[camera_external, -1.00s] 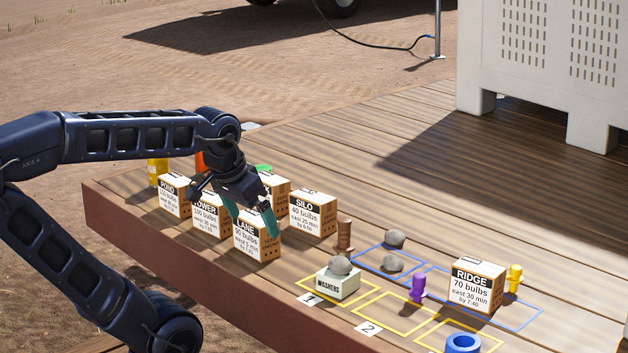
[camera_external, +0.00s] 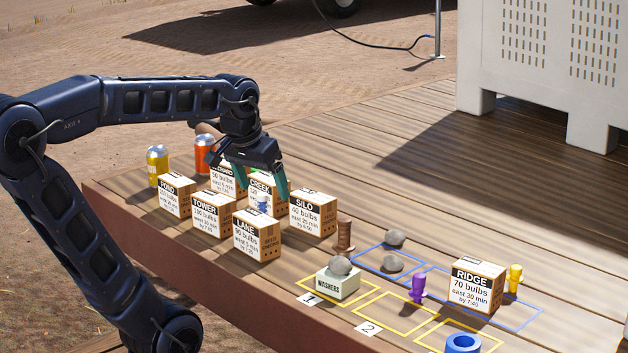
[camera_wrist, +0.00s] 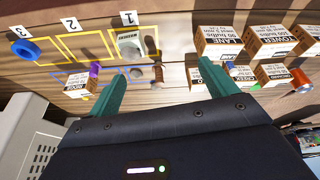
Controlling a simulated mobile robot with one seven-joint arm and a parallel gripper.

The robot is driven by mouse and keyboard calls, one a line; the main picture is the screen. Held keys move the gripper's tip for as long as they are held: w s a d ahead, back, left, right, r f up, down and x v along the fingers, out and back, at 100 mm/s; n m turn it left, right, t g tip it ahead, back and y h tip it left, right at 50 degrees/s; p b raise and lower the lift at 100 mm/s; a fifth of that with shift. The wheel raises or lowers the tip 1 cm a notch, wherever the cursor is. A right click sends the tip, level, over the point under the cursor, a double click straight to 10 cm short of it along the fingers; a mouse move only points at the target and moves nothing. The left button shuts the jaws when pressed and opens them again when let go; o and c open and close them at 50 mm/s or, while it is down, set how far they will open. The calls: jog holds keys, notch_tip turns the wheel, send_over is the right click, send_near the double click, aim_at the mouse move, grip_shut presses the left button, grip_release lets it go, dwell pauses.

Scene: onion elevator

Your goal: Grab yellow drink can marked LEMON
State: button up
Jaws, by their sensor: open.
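The yellow drink can (camera_external: 157,165) stands upright at the far left end of the wooden deck, behind the POND box; its lettering is too small to read. I cannot make it out in the wrist view. An orange can (camera_external: 204,154) stands just to its right, and an orange can also shows at the right of the wrist view (camera_wrist: 300,80). My gripper (camera_external: 257,184) is open and points down above the CREEK and SILO boxes, to the right of both cans. Its two green fingers (camera_wrist: 168,92) have nothing held between them in the wrist view.
Several labelled boxes, among them POND (camera_external: 174,196), TOWER (camera_external: 211,215), LANE (camera_external: 256,234) and SILO (camera_external: 313,212), crowd the deck's left part. A blue figure (camera_external: 262,204) stands among them. A WASHERS block (camera_external: 338,284) and RIDGE box (camera_external: 477,285) are to the right.

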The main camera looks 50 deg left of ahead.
jog(key=w+a+r+n+g, duration=0.1)
jog(key=w+a+r+n, duration=0.15)
jog(key=w+a, duration=0.6)
jog(key=w+a+r+n+g, duration=0.1)
jog(key=w+a+n, duration=0.3)
jog(key=a, duration=0.8)
jog(key=w+a+r+n, duration=0.1)
jog(key=w+a+n, duration=0.1)
jog(key=w+a, duration=0.7)
jog(key=n+g, duration=0.2)
jog(key=n, duration=0.5)
send_near(158, 165)
jog(key=w+a, duration=0.2)
jog(key=shift+a+f, duration=0.1)
jog(key=shift+a, duration=0.15)
jog(key=shift+s+a+f+n, duration=0.15)
jog(key=shift+a+f+n, duration=0.1)
jog(key=shift+a+f, duration=0.1)
jog(key=shift+f, duration=5.15)
jog(key=c, duration=1.3)
